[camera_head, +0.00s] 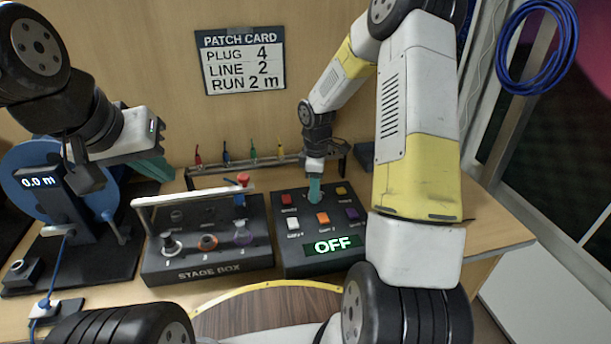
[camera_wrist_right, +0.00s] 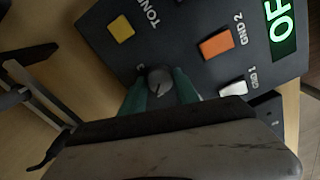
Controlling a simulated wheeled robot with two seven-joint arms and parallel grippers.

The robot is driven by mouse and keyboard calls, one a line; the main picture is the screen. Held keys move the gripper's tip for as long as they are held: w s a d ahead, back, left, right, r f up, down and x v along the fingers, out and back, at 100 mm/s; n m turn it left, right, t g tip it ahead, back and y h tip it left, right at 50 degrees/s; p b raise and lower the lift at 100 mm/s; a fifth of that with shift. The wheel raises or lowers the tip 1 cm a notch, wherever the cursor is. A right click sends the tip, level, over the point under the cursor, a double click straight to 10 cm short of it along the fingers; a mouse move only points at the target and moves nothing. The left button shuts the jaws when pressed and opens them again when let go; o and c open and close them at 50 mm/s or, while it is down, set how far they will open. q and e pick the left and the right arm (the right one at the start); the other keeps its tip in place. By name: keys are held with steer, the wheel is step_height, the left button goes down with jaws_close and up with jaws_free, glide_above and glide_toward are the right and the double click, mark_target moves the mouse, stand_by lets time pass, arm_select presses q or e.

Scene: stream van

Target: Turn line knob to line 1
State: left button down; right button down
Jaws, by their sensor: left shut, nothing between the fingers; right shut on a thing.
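The line knob (camera_wrist_right: 160,81) is a small grey round knob on the dark control panel (camera_head: 281,262). My right gripper (camera_head: 315,190) points down at the panel. In the right wrist view its green fingers (camera_wrist_right: 160,88) are shut on the knob, one on each side. I cannot read which line the knob is set to. The panel display (camera_head: 335,245) reads OFF. My left gripper (camera_head: 160,170) is shut and empty, above the back left of the stage box (camera_head: 210,267).
The patch card (camera_head: 243,62) on the wall reads plug 4, line 2, run 2 m. Panel buttons include white (camera_wrist_right: 233,89), orange (camera_wrist_right: 217,43) and yellow (camera_wrist_right: 121,28). A blue cable reel (camera_head: 85,180) reading 0.0 m stands left. A rack of coloured plugs (camera_head: 253,152) stands behind.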

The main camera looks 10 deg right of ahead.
steer(key=shift+n, duration=2)
steer(key=c, duration=0.9)
jaws_free()
steer(key=shift+r, duration=0.15)
step_height(320, 180, up, 8)
steer(key=shift+f, duration=0.2)
